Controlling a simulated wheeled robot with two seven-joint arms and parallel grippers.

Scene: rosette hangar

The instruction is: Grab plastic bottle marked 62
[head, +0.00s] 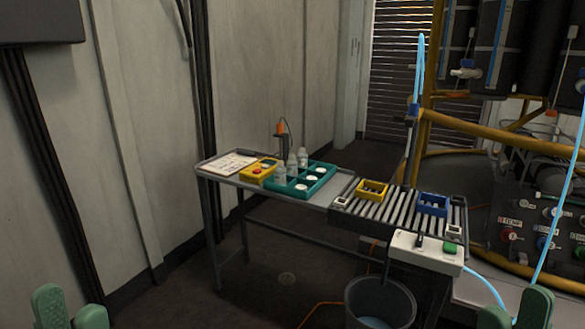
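Several small clear plastic bottles stand upright in a teal compartment tray (318,183) on the grey side table. One bottle (280,174) is at the tray's front left, another (292,162) is behind it, and a third (302,157) is at the back. Their markings are too small to read, so I cannot tell which is 62. My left gripper (69,312) shows green fingertips at the bottom left, apart with nothing between them. My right gripper (515,312) is at the bottom right, also open and empty. Both are far from the bottles.
The table (224,178) also holds a paper sheet (231,163) and a yellow box (258,171). A roller conveyor (392,208) with a yellow bin (372,188) and blue bin (433,203) adjoins it. A bucket (381,298) stands in front. Floor at left is clear.

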